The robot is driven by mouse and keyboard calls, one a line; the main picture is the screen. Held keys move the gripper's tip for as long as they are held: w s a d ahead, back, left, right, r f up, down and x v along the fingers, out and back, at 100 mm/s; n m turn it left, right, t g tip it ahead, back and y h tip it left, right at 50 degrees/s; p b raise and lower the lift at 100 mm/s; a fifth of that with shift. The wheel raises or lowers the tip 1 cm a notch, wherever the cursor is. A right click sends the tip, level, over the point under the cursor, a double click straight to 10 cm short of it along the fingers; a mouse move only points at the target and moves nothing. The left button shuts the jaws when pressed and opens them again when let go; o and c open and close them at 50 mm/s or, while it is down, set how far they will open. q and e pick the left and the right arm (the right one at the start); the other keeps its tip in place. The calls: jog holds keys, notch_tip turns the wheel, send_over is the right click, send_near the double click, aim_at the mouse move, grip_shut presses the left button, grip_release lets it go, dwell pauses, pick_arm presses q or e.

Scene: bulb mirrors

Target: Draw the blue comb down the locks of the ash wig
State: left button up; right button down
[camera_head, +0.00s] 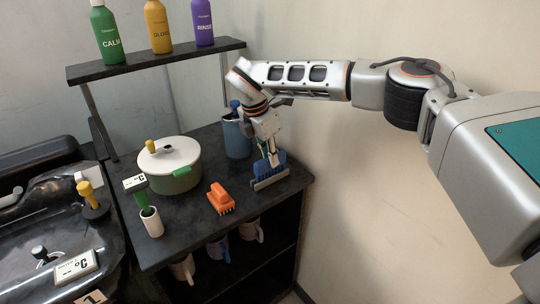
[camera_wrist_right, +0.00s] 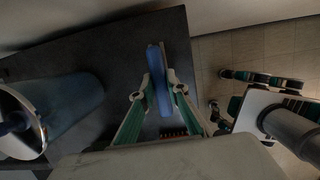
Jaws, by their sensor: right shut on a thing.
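The blue comb (camera_head: 265,168) is at the right end of the dark counter, with a grey strip along its lower edge. My right gripper (camera_head: 270,157) comes down from above and is shut on it. In the right wrist view the blue comb (camera_wrist_right: 158,80) stands edge-on between the two green-sided fingers (camera_wrist_right: 160,92). I cannot tell whether the comb's lower edge touches the counter. No ash wig shows in either view. My left gripper is not in view.
An orange brush (camera_head: 221,198) lies left of the comb. A blue pitcher (camera_head: 237,138) stands behind. A lidded green pot (camera_head: 173,180), a white cup (camera_head: 151,222) and a black basin (camera_head: 50,215) are further left. Bottles stand on the shelf (camera_head: 160,60). Mugs sit below the counter.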

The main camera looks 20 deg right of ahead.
jog(key=shift+f, duration=0.65)
jog(key=c, duration=1.9)
grip_release()
jog(key=shift+r, duration=0.1)
jog(key=shift+o, duration=0.4)
jog(key=o, duration=0.4)
